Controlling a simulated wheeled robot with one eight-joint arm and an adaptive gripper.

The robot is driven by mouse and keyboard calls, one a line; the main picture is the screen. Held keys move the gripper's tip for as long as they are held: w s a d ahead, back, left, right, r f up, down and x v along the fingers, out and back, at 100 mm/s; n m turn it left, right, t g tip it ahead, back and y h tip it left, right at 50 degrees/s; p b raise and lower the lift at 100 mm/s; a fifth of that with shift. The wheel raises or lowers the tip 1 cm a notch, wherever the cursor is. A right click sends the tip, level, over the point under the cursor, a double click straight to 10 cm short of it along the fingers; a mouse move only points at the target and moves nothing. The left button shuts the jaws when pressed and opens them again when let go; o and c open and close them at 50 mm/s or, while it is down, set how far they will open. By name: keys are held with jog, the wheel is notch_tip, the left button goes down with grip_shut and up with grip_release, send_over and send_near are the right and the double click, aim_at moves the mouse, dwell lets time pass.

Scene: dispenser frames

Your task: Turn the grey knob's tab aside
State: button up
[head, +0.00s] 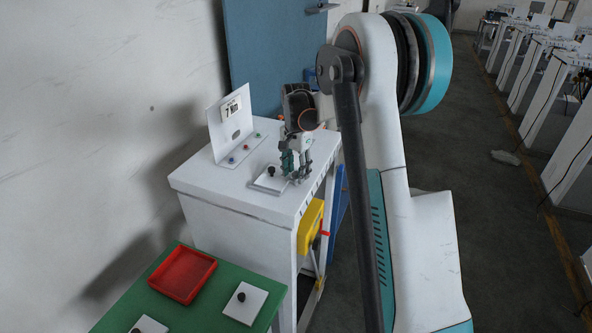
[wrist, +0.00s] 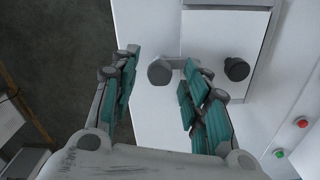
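The grey knob (wrist: 160,72) shows in the wrist view, with its short tab (wrist: 179,64) pointing right toward the right finger. It lies between my gripper's (wrist: 160,60) two teal-padded fingers, which are spread open. A gap shows between the left finger and the knob; I cannot tell whether the tab touches the right finger. In the head view my gripper (head: 295,172) points down at the right edge of the white cabinet top (head: 205,176), where I cannot make out the grey knob. A white plate (wrist: 223,32) with a black knob (wrist: 237,69) lies right of the grey knob.
An upright white panel with a sign (head: 231,108) stands at the cabinet's back, with several coloured buttons before it. A yellow bin (head: 310,226) hangs at the cabinet's side. A green table (head: 205,306) with a red tray (head: 182,273) stands in front.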

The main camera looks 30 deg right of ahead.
grip_shut()
jog(key=shift+n, duration=0.4)
jog(key=n+b, duration=0.2)
jog(key=n, duration=0.1)
jog(key=n+b, duration=0.2)
jog(key=n, duration=0.3)
jog(key=n+b, duration=0.1)
jog(key=n, duration=0.3)
jog(key=shift+n, duration=0.4)
jog(key=n, duration=0.4)
jog(key=shift+b, duration=0.3)
jog(key=shift+n, duration=0.3)
